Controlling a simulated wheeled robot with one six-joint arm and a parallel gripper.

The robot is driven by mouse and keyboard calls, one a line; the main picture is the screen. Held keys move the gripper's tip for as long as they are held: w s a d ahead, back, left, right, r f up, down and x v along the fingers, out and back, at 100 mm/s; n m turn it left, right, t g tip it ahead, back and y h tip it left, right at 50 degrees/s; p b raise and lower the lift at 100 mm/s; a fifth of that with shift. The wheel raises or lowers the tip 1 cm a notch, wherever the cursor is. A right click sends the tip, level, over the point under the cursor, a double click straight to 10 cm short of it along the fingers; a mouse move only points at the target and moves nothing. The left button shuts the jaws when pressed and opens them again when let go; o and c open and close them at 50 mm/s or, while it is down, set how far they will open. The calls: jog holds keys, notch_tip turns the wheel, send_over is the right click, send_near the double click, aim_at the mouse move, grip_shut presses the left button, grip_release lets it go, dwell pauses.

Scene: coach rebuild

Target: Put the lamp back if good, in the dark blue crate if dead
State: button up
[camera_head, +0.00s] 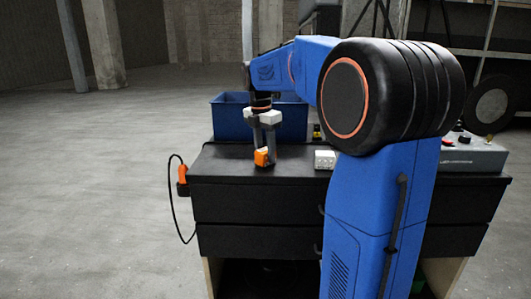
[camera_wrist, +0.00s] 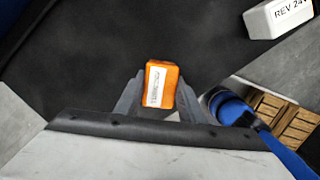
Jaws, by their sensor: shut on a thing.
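My gripper (camera_head: 264,150) is shut on an orange block-shaped lamp (camera_head: 262,158) with a pale label. The lamp is held at or just above the black bench top, near its front edge; I cannot tell whether it touches. In the wrist view the lamp (camera_wrist: 161,84) sits between the two grey fingers of my gripper (camera_wrist: 160,95). The dark blue crate (camera_head: 231,119) stands behind the bench top, at the back left. I cannot see whether the lamp is lit.
A white box (camera_head: 324,160), marked "REV 24V" in the wrist view (camera_wrist: 280,14), lies to the right of the lamp. A grey control box (camera_head: 470,155) stands at the right end. An orange item (camera_head: 182,175) with a black cable hangs at the bench's left side.

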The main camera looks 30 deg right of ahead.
aim_at(263, 151)
jog(key=shift+f, duration=0.15)
jog(key=o, duration=1.2)
notch_tip(263, 151, up, 12)
jog(key=a, duration=0.1)
jog(key=s+a+f+m+t, duration=0.1)
jog(key=s+a+f+m, duration=0.4)
jog(key=s+f, duration=0.3)
jog(key=s+a+f+m+t+y, duration=0.1)
jog(key=s+a+f+m+t, duration=0.1)
jog(key=s+a+f+m, duration=0.3)
jog(key=s+a+f+m+t, duration=0.1)
jog(key=s+a+f+m, duration=0.3)
jog(key=s+f+m, duration=0.6)
jog(key=s+f, duration=0.2)
jog(key=s, duration=0.5)
jog(key=shift+a+f+t, duration=0.3)
jog(key=shift+a+f, duration=0.05)
jog(key=shift+a, duration=0.05)
jog(key=shift+s, duration=0.1)
